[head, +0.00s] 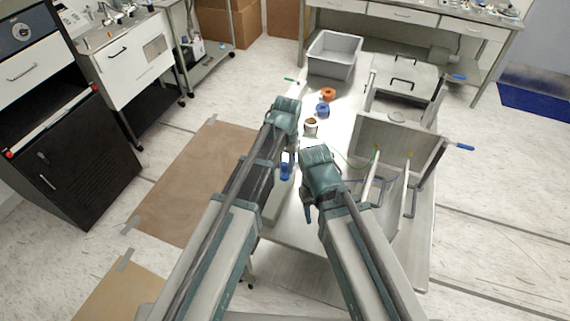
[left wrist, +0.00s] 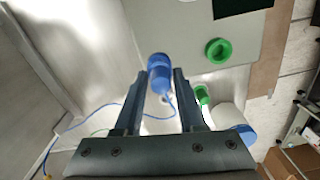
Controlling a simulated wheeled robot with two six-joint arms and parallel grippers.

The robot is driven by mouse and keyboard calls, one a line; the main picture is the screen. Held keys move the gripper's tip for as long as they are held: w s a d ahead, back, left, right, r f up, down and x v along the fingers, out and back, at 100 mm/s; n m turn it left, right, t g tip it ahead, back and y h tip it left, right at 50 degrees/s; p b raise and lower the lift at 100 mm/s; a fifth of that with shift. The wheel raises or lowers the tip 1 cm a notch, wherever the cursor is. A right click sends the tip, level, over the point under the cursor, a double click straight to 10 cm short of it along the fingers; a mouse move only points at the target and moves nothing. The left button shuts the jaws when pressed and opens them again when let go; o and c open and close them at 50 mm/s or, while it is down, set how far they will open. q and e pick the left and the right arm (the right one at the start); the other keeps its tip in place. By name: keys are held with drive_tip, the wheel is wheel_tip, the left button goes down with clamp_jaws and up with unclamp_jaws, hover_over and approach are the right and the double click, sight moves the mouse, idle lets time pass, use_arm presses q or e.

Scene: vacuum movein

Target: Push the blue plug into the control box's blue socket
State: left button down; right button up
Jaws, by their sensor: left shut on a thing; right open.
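The blue plug (left wrist: 160,78) is between the fingertips of my left gripper (left wrist: 160,80), which is shut on it. A blue cord trails from it to the left. The plug's far end overlaps the lower left corner of the control box's grey panel (left wrist: 235,45); whether they touch is unclear. A green socket (left wrist: 218,50) is on the panel, right of the plug. I cannot make out the blue socket apart from the plug. In the head view, a small blue object (head: 286,168) shows beside my left arm. My right gripper (head: 307,213) is open, lower and to the right.
A green plug (left wrist: 202,95) lies near a white cylinder in the left wrist view. On the bench, orange (head: 328,95) and blue (head: 322,110) rolls stand beyond my grippers. A grey bin (head: 335,55) is farther back. Metal chamber panels (head: 395,135) with blue handles crowd the right.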

use_arm(q)
drive_tip(key=shift+f, duration=0.2)
idle(0.4)
drive_tip(key=shift+f+b, duration=0.3)
drive_tip(key=shift+b, duration=0.2)
drive_tip(key=shift+f+b, duration=0.4)
idle(2.0)
drive_tip(key=shift+s, duration=0.1)
idle(0.5)
unclamp_jaws()
idle(0.3)
drive_tip(key=shift+r+p, duration=2.5)
